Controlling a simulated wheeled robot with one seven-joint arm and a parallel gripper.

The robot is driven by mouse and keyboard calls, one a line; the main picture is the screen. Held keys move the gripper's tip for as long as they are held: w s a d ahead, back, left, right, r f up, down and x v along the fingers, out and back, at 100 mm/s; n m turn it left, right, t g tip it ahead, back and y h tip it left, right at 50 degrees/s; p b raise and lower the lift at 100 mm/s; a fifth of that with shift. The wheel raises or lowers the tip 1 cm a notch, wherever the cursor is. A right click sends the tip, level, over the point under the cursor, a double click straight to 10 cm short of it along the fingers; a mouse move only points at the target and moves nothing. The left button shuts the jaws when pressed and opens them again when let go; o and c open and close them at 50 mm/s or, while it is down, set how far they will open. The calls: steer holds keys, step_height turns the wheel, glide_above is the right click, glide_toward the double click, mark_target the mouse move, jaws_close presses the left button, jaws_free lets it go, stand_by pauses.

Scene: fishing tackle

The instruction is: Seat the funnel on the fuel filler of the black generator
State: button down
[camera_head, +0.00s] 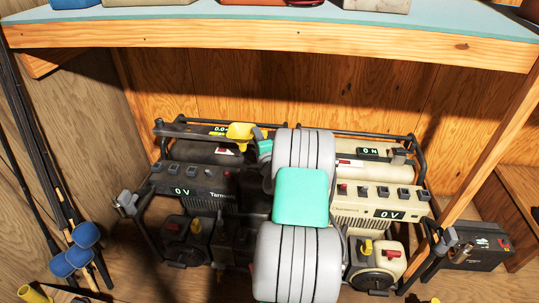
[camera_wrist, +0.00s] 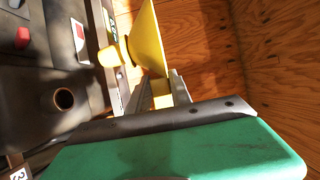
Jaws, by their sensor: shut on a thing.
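The black generator (camera_head: 198,177) stands on the left of a pair under the shelf. The yellow funnel (camera_head: 240,131) is above its rear top, toward its right side. My gripper (camera_head: 256,139) is shut on the funnel. In the wrist view the fingers of my gripper (camera_wrist: 161,92) pinch a yellow part of the funnel (camera_wrist: 148,38), and its spout (camera_wrist: 109,56) points left. The open round fuel filler (camera_wrist: 64,98) shows in the generator's dark top, apart from the spout. In the head view I cannot make out the filler. My arm hides the generator's right part.
A cream generator (camera_head: 385,203) stands close on the right, partly behind my arm. A wooden shelf (camera_head: 270,40) runs above. Tube frames surround both generators. Rods with blue ends (camera_head: 86,234) lean at left; a black battery (camera_head: 478,243) is at right.

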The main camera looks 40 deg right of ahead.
steer(key=shift+h, duration=0.3)
steer(key=d+f, duration=0.1)
steer(key=s+d, duration=0.1)
steer(key=d, duration=0.1)
steer(key=s+d+f, duration=0.1)
steer(key=shift+d+f+b, duration=0.15)
steer(key=shift+f+b, duration=0.15)
steer(key=shift+f, duration=0.05)
steer(key=shift+s, duration=0.1)
steer(key=f+b, duration=0.3)
steer(key=f, duration=0.1)
steer(key=f+b, duration=0.2)
steer(key=shift+s+a+b, duration=0.2)
steer(key=shift+s+b, duration=0.05)
steer(key=shift+b, duration=0.1)
steer(key=shift+f+b, duration=2.4)
steer(key=shift+f, duration=0.1)
stand_by(0.6)
steer(key=c, duration=1.1)
jaws_free()
